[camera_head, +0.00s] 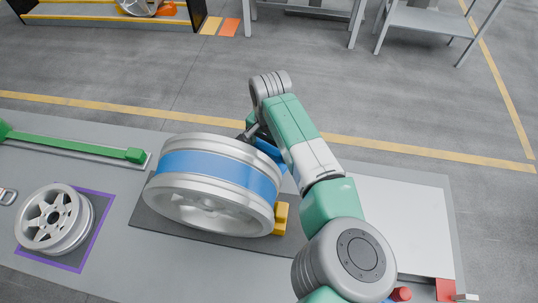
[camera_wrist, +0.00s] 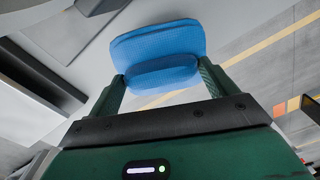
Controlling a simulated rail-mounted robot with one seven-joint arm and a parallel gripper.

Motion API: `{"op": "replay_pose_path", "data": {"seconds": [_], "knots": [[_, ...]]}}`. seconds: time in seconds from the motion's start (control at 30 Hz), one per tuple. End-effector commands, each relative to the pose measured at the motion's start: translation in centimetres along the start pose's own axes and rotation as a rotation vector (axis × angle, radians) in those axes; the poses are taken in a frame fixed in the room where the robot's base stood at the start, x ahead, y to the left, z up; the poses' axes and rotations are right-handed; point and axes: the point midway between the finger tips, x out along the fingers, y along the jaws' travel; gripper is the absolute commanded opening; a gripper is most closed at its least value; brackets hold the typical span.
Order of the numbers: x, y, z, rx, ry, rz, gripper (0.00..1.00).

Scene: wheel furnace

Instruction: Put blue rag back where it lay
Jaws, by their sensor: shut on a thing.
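The blue rag (camera_wrist: 158,42) is pinched between the two green fingers of my gripper (camera_wrist: 162,74) in the wrist view. It bulges out beyond the fingertips. In the head view a bit of the blue rag (camera_head: 268,149) shows beside my arm, behind the right side of the large silver wheel (camera_head: 205,210). The wheel has a broad blue band around it and stands on a dark mat. My gripper is mostly hidden by the wheel and my arm in the head view. I cannot tell whether the rag touches the wheel there.
A yellow block (camera_head: 281,218) sits against the wheel's right side. A smaller wheel (camera_head: 55,218) lies on a purple-edged mat at left. A green bar tool (camera_head: 75,143) lies behind it. A white panel (camera_head: 405,225) covers the bench's right part, with red items near its front corner.

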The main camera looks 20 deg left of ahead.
Motion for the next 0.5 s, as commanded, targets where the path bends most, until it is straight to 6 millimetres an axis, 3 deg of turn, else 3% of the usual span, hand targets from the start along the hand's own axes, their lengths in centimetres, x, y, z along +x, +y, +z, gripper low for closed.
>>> {"op": "replay_pose_path", "data": {"seconds": [0.1, 0.2, 0.5], "knots": [[2.9, 0.0, 0.2, -0.001, -0.005, 0.001, 0.63], [4.5, 0.1, 0.1, 0.001, -0.003, 0.000, 0.63], [4.5, 0.1, 0.1, 0.000, -0.001, 0.000, 0.63]]}}
